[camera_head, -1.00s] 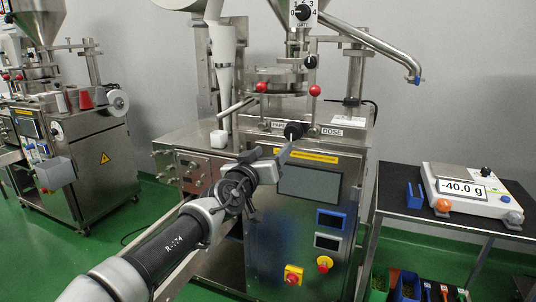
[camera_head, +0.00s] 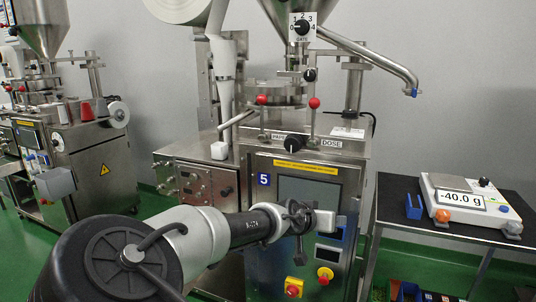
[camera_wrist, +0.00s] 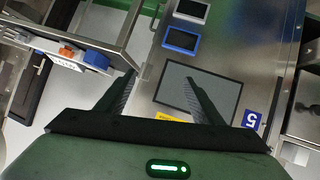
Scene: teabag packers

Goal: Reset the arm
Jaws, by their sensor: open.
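My arm reaches in from the lower left in the head view, its far end in front of the teabag packer (camera_head: 262,225) numbered 5. In the wrist view my gripper (camera_wrist: 160,92) is open, with its two dark fingers spread wide and nothing between them. Beyond the fingers the wrist view shows the packer's front panel with its grey screen (camera_wrist: 198,88), a blue-framed display (camera_wrist: 181,40) and the blue number 5 plate (camera_wrist: 251,120). In the head view the fingers are hard to make out.
A dark side table (camera_head: 395,220) at the right holds a scale (camera_head: 470,205) reading -40.0 g and a blue holder (camera_head: 414,206). A second packer (camera_head: 85,165) stands at the left. Red and yellow buttons (camera_head: 294,287) sit low on the front packer. Green floor shows between the machines.

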